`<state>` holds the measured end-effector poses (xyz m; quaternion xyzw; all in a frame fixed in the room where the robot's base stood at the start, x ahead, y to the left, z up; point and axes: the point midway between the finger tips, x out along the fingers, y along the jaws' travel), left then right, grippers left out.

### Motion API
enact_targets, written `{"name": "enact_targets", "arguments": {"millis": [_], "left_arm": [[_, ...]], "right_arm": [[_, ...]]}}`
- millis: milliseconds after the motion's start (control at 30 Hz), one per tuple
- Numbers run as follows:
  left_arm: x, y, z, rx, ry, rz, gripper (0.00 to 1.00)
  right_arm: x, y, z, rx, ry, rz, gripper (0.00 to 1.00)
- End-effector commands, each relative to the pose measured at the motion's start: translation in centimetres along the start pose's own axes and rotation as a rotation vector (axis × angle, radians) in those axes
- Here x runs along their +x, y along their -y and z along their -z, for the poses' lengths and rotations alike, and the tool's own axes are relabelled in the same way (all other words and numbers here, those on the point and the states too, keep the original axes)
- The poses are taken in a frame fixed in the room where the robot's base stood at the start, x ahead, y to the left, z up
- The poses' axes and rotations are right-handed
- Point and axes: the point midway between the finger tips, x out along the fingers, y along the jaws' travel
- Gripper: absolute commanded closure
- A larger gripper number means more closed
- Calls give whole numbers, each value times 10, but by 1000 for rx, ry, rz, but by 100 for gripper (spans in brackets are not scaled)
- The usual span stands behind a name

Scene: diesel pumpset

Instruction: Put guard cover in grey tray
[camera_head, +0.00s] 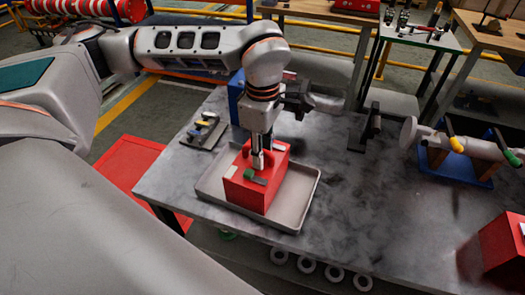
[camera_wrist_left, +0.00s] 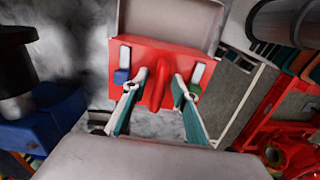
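The guard cover, a red box-shaped piece (camera_head: 250,192) with a raised red handle, sits inside the grey tray (camera_head: 301,205) on the table. In the left wrist view the red cover (camera_wrist_left: 142,53) has the tray (camera_wrist_left: 180,14) showing beyond it. My left gripper (camera_head: 258,161) reaches down from above onto the top of the cover. In the wrist view its two fingers (camera_wrist_left: 160,82) stand on either side of the red handle, with a gap seeming to show beside it, so it looks open. My right gripper is not in view.
A small fixture plate (camera_head: 203,131) lies behind the tray at the left. A dark bracket (camera_head: 372,125) and a grey pump-like part on a blue base (camera_head: 460,168) stand to the right. Another red box (camera_head: 503,243) is at the front right. The table's middle is clear.

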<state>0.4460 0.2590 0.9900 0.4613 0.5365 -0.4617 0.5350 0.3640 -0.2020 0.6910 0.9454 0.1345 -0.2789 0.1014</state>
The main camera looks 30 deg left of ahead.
Motion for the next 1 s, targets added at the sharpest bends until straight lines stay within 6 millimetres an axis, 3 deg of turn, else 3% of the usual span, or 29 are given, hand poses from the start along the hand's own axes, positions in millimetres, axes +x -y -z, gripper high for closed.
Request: {"name": "enact_targets", "arguments": {"millis": [600,800,1000], "left_arm": [[-106,-1,0,-1,1,-3,72],[-120,0,0,1,0,-1,72],[-122,0,0,0,0,0,72]], "right_arm": [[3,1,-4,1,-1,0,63],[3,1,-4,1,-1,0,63],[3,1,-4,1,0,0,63]]}}
